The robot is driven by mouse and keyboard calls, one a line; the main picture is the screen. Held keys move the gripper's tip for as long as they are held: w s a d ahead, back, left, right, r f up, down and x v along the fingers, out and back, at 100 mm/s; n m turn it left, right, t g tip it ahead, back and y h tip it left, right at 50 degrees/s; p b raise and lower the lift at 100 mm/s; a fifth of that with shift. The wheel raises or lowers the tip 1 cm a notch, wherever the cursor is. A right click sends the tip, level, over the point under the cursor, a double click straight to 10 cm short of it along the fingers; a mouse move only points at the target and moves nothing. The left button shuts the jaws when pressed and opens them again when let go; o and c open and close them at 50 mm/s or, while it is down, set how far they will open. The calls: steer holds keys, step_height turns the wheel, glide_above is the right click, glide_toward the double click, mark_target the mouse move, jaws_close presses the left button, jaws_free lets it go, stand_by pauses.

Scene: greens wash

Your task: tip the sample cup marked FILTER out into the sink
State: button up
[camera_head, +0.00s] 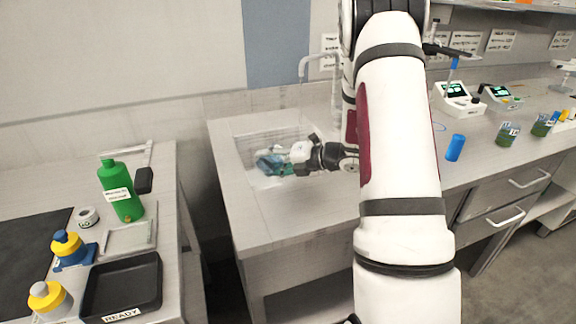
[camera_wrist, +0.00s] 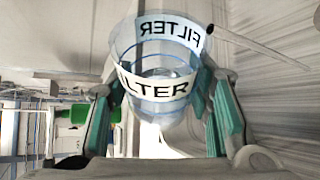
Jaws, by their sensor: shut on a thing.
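The clear cup marked FILTER (camera_wrist: 160,107) fills the middle of the wrist view, its label readable on the near side and mirrored through the far side. My gripper (camera_wrist: 154,85) is shut on it, with a teal-padded finger on each side. In the head view my gripper (camera_head: 290,158) holds the bluish cup (camera_head: 268,164) over the sink (camera_head: 252,141), and the cup looks tilted. Its details are small there, and I cannot tell how much liquid is in it.
A tap (camera_head: 303,66) stands behind the sink. A green bottle (camera_head: 120,192) and a black READY tray (camera_head: 95,306) are on the left bench. A blue cylinder (camera_head: 455,147) and green-filled cups (camera_head: 507,136) stand on the right counter, beyond my arm.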

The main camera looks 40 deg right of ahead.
steer(key=shift+r+m, duration=0.3)
stand_by(0.5)
steer(key=shift+w+d+r+m+y+p, duration=0.15)
steer(key=shift+d+r+m+y+p, duration=0.2)
steer(key=shift+d+m+y+p, duration=0.35)
stand_by(0.7)
steer(key=shift+d+f+m+y, duration=0.15)
steer(key=shift+f+m+y, duration=0.2)
steer(key=shift+m, duration=0.15)
stand_by(0.8)
